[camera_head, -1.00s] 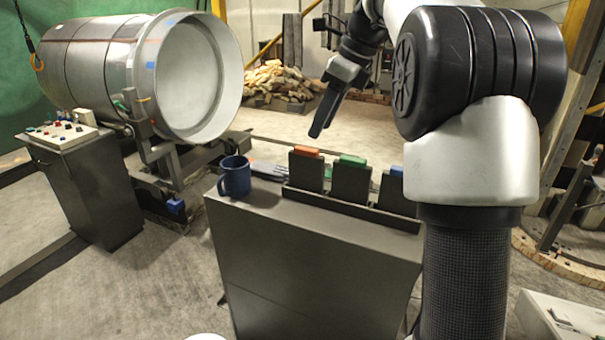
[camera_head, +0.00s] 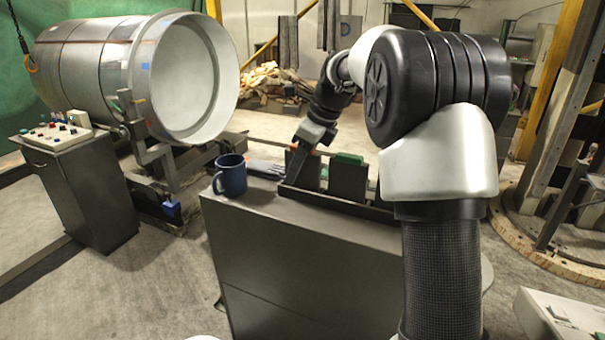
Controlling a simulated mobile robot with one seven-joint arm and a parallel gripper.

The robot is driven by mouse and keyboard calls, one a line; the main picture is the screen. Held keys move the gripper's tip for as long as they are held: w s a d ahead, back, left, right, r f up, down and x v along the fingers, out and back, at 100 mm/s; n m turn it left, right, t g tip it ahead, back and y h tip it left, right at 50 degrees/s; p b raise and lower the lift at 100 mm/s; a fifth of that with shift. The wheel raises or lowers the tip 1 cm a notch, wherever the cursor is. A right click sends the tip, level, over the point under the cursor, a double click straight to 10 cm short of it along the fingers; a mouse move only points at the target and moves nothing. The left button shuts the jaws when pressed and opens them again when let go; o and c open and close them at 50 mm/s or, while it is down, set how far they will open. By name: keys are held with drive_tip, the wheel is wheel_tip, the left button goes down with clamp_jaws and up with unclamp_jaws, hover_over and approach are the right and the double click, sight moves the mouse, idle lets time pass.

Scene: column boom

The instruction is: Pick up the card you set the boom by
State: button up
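Dark cards with coloured top tabs stand upright in a dark rack (camera_head: 340,207) on the grey cabinet. The orange-tabbed card (camera_head: 312,175) is at the left, partly covered by my gripper. The green-tabbed card (camera_head: 348,180) stands to its right. The blue-tabbed card is hidden behind my arm. My gripper (camera_head: 295,172) points down at the orange-tabbed card, its finger overlapping it in the picture. I cannot tell whether it touches the card or whether the fingers are apart. The frames do not show which card matches the boom.
A blue mug (camera_head: 231,175) stands on the cabinet (camera_head: 290,260), left of the rack, with grey gloves (camera_head: 264,168) behind it. A control console (camera_head: 58,135) and a large metal cylinder (camera_head: 110,70) are at the left. Open floor lies between console and cabinet.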

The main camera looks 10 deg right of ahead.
drive_tip(key=shift+a+f, duration=0.1)
drive_tip(key=shift+f, duration=0.1)
clamp_jaws()
drive_tip(key=shift+r, duration=0.1)
